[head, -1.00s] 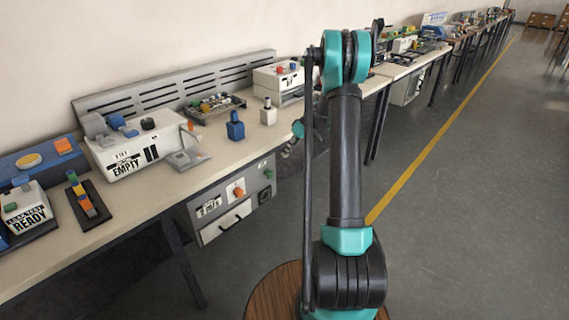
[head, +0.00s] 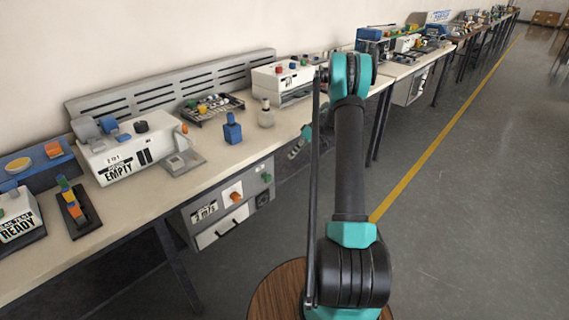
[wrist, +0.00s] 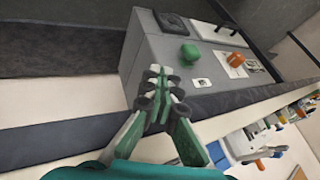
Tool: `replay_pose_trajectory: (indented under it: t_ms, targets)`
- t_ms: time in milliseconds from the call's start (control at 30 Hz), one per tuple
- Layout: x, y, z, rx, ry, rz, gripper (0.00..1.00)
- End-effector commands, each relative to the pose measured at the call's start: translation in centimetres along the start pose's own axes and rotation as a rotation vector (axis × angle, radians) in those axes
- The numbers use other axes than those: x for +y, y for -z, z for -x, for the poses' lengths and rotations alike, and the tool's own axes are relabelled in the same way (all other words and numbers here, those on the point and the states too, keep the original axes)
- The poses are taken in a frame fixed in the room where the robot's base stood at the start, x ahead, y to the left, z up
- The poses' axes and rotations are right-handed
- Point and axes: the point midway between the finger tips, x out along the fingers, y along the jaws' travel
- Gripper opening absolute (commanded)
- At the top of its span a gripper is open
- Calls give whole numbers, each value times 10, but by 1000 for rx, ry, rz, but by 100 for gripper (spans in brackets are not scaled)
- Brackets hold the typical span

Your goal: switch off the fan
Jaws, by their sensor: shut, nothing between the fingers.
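A grey box under the near bench (head: 208,232) carries a white "m/s" label, an orange knob (head: 236,197), a green knob (head: 265,177) and a small black grille. I take this box to be the fan unit. In the wrist view the green knob (wrist: 190,52), the orange knob (wrist: 236,59) and the black grille (wrist: 172,23) show on its grey face. My gripper (wrist: 160,80) is shut and empty, its tips apart from the knobs and nearest the green one in the picture. In the head view my gripper (head: 296,149) is small beside the bench edge, partly hidden by my arm.
The bench top (head: 210,166) holds a white "EMPTY" box (head: 110,168), a blue block (head: 232,130) and a grey bottle-like piece (head: 265,115). Dark bench legs stand below. Open grey floor (head: 470,200) lies to the right, with a yellow line.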

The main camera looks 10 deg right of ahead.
Motion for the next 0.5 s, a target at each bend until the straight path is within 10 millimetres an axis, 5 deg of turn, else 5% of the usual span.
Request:
replay_pose_trajectory:
  t_ms: [500]
  targets:
    - [0, 0, -95, 0, 1, 1, 0]
